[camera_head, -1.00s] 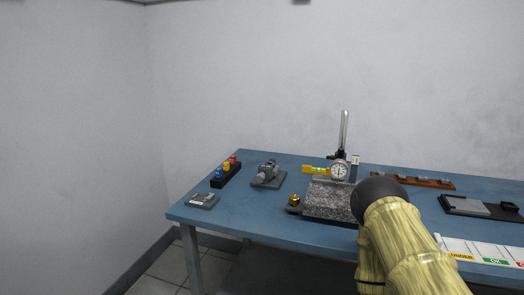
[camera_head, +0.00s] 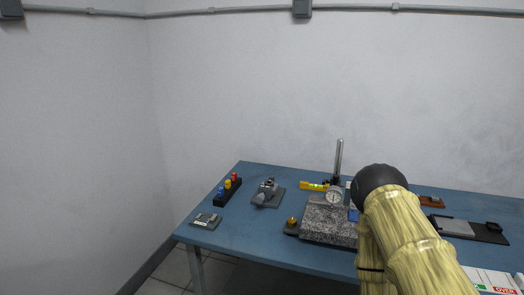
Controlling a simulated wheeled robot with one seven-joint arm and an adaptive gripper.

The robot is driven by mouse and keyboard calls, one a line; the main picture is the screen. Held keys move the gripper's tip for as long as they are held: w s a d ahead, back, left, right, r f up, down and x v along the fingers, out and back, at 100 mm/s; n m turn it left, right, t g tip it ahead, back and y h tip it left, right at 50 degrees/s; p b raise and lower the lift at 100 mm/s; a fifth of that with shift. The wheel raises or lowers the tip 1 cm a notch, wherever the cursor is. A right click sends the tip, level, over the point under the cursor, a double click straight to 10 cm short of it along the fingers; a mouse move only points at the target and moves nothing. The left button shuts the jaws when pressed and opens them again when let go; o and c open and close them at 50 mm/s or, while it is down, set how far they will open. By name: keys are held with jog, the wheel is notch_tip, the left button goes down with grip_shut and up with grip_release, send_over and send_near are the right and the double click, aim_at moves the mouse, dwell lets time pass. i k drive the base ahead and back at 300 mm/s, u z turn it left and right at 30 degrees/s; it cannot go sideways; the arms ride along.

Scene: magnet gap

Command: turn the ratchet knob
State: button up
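A small grey device that looks like a micrometer in a stand (camera_head: 268,192) sits on a dark base plate on the blue table (camera_head: 235,237), left of the granite block. A grey rounded end points toward the front left. It may be the ratchet knob, but it is too small to tell. My yellow arm with a black rounded joint rises at the right, well away from this device. My gripper is not in view, so its opening and anything in it cannot be seen.
A dark tray (camera_head: 490,236) lies right. The front-left tabletop is clear.

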aim_at(260, 198)
jog(key=u, duration=1.1)
jog(key=i, duration=0.25)
jog(key=z, duration=1.2)
jog(key=k, duration=0.5)
